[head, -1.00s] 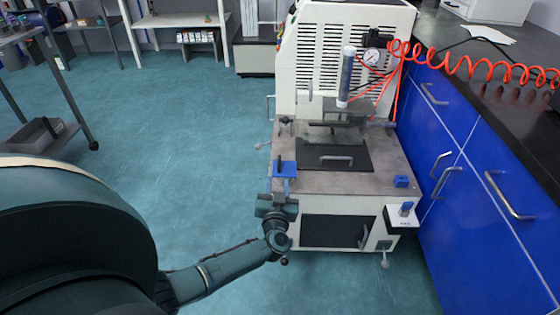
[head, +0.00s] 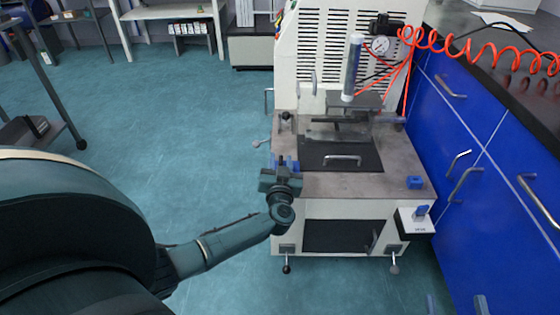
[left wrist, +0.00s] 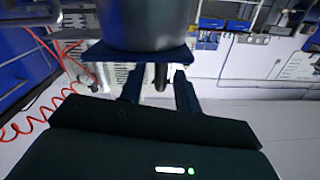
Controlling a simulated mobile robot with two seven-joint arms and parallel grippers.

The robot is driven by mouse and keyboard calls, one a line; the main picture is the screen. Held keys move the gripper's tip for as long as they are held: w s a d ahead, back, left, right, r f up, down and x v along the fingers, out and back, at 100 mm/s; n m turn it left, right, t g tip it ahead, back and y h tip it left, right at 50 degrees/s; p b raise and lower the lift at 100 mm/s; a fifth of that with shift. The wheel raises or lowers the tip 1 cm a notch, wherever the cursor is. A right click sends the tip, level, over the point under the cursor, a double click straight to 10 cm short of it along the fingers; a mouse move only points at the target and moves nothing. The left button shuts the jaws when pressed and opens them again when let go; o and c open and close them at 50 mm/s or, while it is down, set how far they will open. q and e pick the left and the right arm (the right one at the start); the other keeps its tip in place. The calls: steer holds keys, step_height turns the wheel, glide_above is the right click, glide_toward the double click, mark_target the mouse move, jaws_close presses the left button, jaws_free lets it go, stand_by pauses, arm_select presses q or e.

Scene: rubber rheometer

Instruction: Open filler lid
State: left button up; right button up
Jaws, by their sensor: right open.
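The rheometer (head: 400,180) is a white machine with a grey worktop. I cannot tell which part is the filler lid. A dark plate with a bar handle (head: 342,160) lies on the worktop, and a clear upright tube (head: 354,68) stands above. My left gripper (head: 281,172) is at the worktop's front left edge, beside or over a blue part (head: 293,162) that it partly hides. In the left wrist view its two fingers (left wrist: 160,92) are apart, with a dark rod between them and a blue plate (left wrist: 110,52) beyond. My right gripper (head: 456,305) shows only its spread fingertips, at the bottom right.
Blue cabinets (head: 480,170) with bar handles line the right side, under a dark counter (head: 510,90). A red coiled hose (head: 480,60) crosses above it. Open floor (head: 190,150) lies to the left.

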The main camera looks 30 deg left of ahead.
arm_select(q)
steer(key=shift+c, duration=0.2)
jaws_close()
stand_by(0.4)
